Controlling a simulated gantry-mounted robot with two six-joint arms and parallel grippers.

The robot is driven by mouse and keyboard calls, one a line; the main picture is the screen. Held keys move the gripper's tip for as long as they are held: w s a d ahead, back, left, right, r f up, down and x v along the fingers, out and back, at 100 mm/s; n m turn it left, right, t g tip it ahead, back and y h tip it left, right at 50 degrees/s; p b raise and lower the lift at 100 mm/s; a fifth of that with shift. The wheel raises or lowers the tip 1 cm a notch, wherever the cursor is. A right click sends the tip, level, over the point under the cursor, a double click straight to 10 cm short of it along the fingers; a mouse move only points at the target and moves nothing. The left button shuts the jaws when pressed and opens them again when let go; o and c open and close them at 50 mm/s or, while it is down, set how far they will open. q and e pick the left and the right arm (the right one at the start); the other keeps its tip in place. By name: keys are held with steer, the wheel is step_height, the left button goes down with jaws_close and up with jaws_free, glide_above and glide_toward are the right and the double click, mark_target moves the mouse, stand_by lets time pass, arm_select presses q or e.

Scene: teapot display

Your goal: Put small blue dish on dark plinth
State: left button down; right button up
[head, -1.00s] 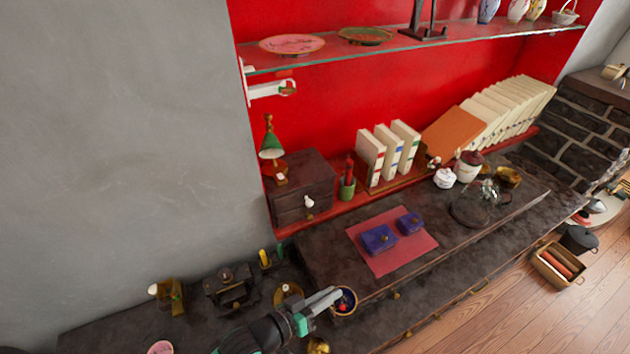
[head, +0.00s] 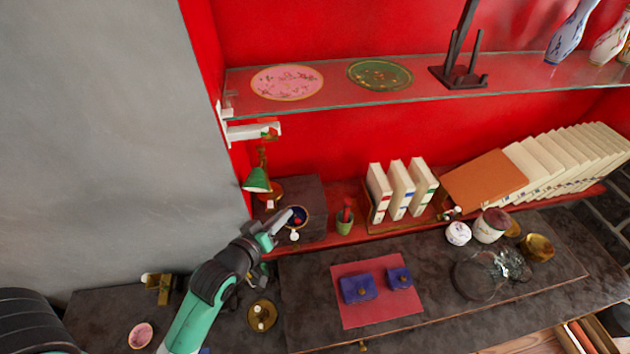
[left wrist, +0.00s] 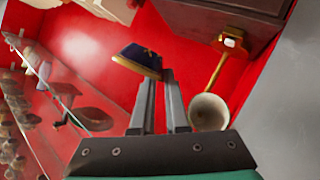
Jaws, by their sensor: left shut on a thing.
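The small blue dish (head: 303,214), dark blue inside with a gold rim, is held at the tips of my left gripper (head: 282,219). A small red spot shows in it. In the left wrist view the dish (left wrist: 138,60) is seen from the side at the fingertips (left wrist: 158,76). The gripper is shut on its edge. In the head view the dish overlaps a dark box with drawers (head: 308,190); I cannot tell whether they touch. I cannot tell for sure which dark piece is the plinth. My right gripper is not in view.
A green-shaded lamp (head: 257,180) stands close left of the dish. A green pot (head: 345,222) and upright books (head: 402,190) stand to the right. A glass shelf (head: 330,100) with plates runs above. Blue boxes lie on a red mat (head: 375,315).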

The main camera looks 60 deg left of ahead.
arm_select(q)
step_height(320, 180, up, 3)
steer(key=s+a+n+p, duration=0.1)
steer(key=s+a, duration=0.1)
steer(key=a, duration=0.1)
steer(key=b, duration=0.6)
glide_above(298, 203)
steer(key=shift+g+y, duration=0.4)
steer(key=f, duration=0.9)
steer(key=shift+s+d+f, duration=0.1)
steer(key=shift+s+f, duration=0.15)
steer(key=shift+f, duration=0.15)
steer(key=shift+w+f, duration=0.1)
steer(key=shift+f, duration=0.15)
steer(key=shift+w+f+b, duration=0.1)
steer(key=shift+f+b, duration=0.25)
steer(key=shift+f, duration=1.25)
steer(key=shift+f, duration=0.2)
steer(key=c, duration=0.9)
jaws_free()
steer(key=shift+r, duration=0.1)
